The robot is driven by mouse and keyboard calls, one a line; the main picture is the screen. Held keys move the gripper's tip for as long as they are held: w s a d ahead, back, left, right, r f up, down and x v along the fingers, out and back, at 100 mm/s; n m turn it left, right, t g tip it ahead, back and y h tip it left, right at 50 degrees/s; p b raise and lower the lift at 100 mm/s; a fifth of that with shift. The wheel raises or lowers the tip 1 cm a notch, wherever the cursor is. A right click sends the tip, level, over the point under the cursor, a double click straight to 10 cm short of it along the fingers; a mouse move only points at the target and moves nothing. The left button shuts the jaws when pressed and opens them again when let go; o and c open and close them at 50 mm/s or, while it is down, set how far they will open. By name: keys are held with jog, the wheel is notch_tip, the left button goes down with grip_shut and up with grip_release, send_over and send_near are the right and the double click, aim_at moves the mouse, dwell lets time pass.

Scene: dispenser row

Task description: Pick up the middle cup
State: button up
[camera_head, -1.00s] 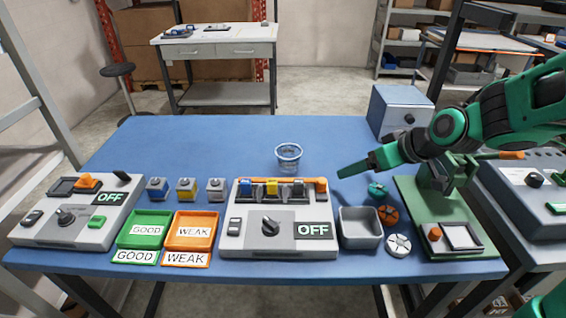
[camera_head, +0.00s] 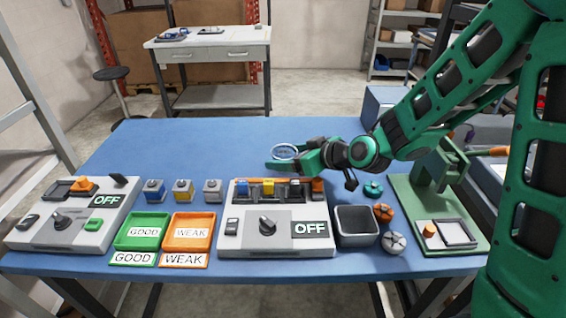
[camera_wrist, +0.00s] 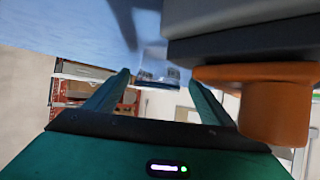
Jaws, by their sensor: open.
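One clear cup (camera_head: 285,150) stands on the blue table behind the device with the coloured blocks; no other cup is in view. My gripper (camera_head: 279,160) reaches in from the right, low over the table, with its fingers at the cup. The near finger hides the cup's lower part, and only the rim shows clearly. In the wrist view the open fingers (camera_wrist: 159,78) spread to either side, and the blurred clear cup (camera_wrist: 155,66) shows between or just beyond their tips. I cannot tell whether either finger touches it.
A grey device (camera_head: 276,226) with an OFF display stands just in front of my gripper. Its orange end part (camera_wrist: 275,105) is close on the right in the wrist view. A grey bin (camera_head: 358,238) and a green press (camera_head: 432,195) stand right. The table's back left is clear.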

jog(key=shift+x, duration=3.05)
jog(key=shift+w+d, duration=0.15)
jog(key=shift+d, duration=0.05)
jog(key=shift+c, duration=0.6)
jog(key=c, duration=1.1)
